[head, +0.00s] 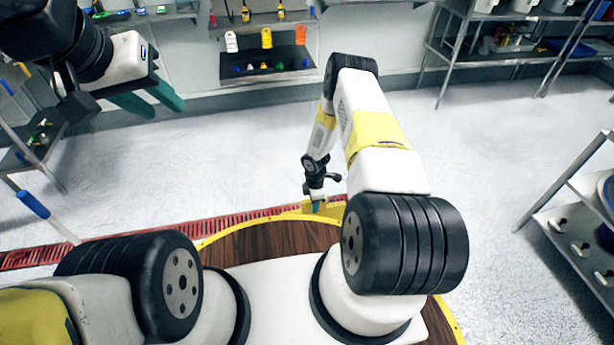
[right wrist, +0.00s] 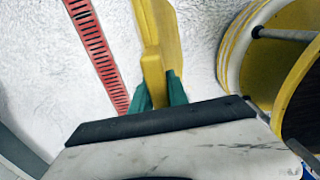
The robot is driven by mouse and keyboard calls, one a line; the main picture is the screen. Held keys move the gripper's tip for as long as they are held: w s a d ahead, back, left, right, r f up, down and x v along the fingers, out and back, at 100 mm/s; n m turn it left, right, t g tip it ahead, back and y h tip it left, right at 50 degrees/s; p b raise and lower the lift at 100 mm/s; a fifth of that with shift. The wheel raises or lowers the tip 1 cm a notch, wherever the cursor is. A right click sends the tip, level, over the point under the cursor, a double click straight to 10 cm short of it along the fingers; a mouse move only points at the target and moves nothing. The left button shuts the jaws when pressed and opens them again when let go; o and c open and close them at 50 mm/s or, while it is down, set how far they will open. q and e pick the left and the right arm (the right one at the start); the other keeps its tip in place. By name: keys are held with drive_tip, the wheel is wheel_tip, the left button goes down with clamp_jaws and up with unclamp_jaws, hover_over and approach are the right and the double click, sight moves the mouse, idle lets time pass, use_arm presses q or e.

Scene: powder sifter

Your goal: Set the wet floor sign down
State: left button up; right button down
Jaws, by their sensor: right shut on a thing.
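The yellow wet floor sign (right wrist: 160,40) is between the green fingertips of my right gripper (right wrist: 158,92) in the right wrist view. The fingers are shut on its narrow edge, and the sign reaches out past the top of that view. In the head view my right gripper (head: 316,207) points down just beyond the front rim of my base, and only a small yellow part of the sign (head: 336,208) shows there. I cannot tell whether the sign touches the floor. My left gripper (head: 166,110) is raised at the upper left, open and empty.
A red floor grate (head: 250,217) runs across the pale floor just past my base, and also shows in the right wrist view (right wrist: 97,50). Shelves (head: 490,55) stand at the back right and a rack (head: 570,215) at the right edge. The middle floor is clear.

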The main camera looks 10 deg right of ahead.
drive_tip(key=shift+f, duration=0.1)
drive_tip(key=c, duration=1.3)
unclamp_jaws()
wheel_tip(320, 180, up, 12)
drive_tip(key=shift+r, duration=0.1)
wheel_tip(320, 180, up, 36)
drive_tip(key=s+d+m+t, duration=0.2)
drive_tip(key=m+t, duration=0.1)
drive_tip(key=m, duration=0.6)
drive_tip(key=s+a+r+m+t, duration=0.1)
drive_tip(key=s+r+m, duration=0.2)
drive_tip(key=s+r, duration=0.2)
drive_tip(key=s+a+r+m+t+y, duration=0.1)
drive_tip(key=s+r+m, duration=0.2)
drive_tip(key=s+r, duration=0.3)
drive_tip(key=s+a+r+m+t+y, duration=0.1)
drive_tip(key=s+a+r+m, duration=0.1)
drive_tip(key=s+r, duration=0.4)
drive_tip(key=shift+s+a+m, duration=0.1)
drive_tip(key=shift+s+m, duration=0.3)
drive_tip(key=shift+s, duration=2.25)
